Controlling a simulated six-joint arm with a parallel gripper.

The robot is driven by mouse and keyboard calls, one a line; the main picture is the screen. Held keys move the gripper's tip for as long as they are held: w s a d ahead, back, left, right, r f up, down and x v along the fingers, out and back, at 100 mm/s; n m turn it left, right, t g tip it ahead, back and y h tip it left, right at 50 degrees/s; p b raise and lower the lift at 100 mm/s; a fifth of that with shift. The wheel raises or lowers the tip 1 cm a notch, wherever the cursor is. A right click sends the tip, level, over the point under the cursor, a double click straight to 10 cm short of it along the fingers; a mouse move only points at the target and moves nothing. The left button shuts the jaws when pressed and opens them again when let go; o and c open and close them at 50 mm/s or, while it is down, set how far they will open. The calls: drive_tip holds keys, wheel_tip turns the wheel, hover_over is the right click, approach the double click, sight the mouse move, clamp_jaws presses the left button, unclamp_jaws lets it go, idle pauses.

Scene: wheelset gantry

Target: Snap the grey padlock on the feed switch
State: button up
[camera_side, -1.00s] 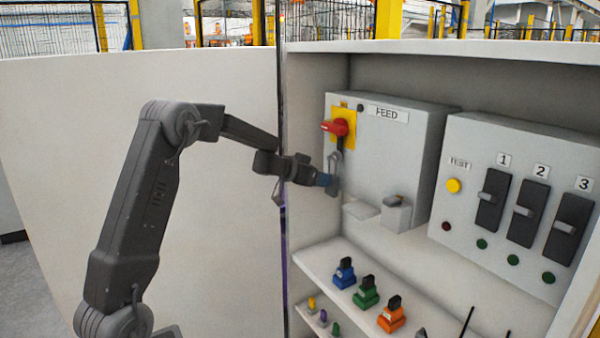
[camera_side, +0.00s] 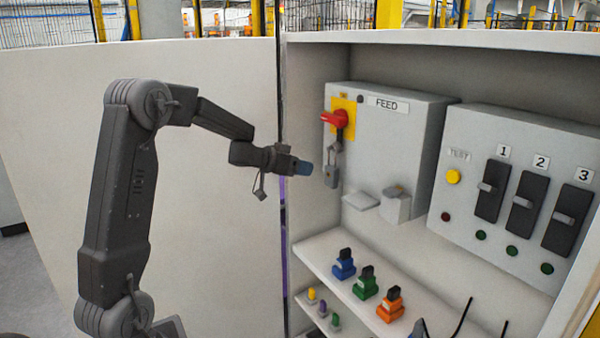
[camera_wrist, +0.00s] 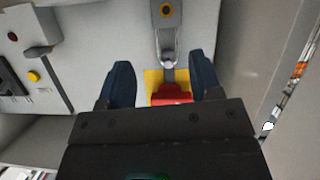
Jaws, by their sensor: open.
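The grey padlock (camera_side: 331,177) hangs by its shackle below the red handle (camera_side: 335,119) of the feed switch, which has a yellow plate (camera_side: 349,108). My gripper (camera_side: 308,169) is open and empty, just left of the padlock and apart from it. In the wrist view the padlock body (camera_wrist: 168,14) is at the top with its keyhole facing me, and its shackle runs toward the red handle (camera_wrist: 172,93). My gripper's dark blue fingers (camera_wrist: 162,68) stand apart on either side of this line. I cannot tell whether the shackle is fully shut.
To the right is a panel (camera_side: 465,205) with breakers and a yellow test button. Blue, green and orange padlocks (camera_side: 366,282) stand on the shelf.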

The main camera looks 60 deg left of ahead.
sight(329, 176)
drive_tip(key=f+n+t, duration=0.1)
drive_tip(key=n, duration=0.1)
drive_tip(key=w+f+n+t, duration=0.1)
drive_tip(key=f+n, duration=0.1)
drive_tip(key=w+f+n+h, duration=0.1)
drive_tip(key=f+n, duration=0.1)
drive_tip(key=shift+d+n+t, duration=0.3)
drive_tip(key=shift+d+t, duration=0.05)
drive_tip(key=shift+t, duration=0.05)
drive_tip(key=c, duration=0.6)
drive_tip(key=n, duration=0.1)
drive_tip(key=a+f+n+t+y, duration=0.1)
drive_tip(key=n, duration=0.1)
drive_tip(key=shift+w+a, duration=0.1)
drive_tip(key=shift+w, duration=0.05)
drive_tip(key=c, duration=0.4)
drive_tip(key=shift+w+n, duration=0.15)
drive_tip(key=shift+n, duration=0.15)
clamp_jaws()
drive_tip(key=shift+w, duration=2.85)
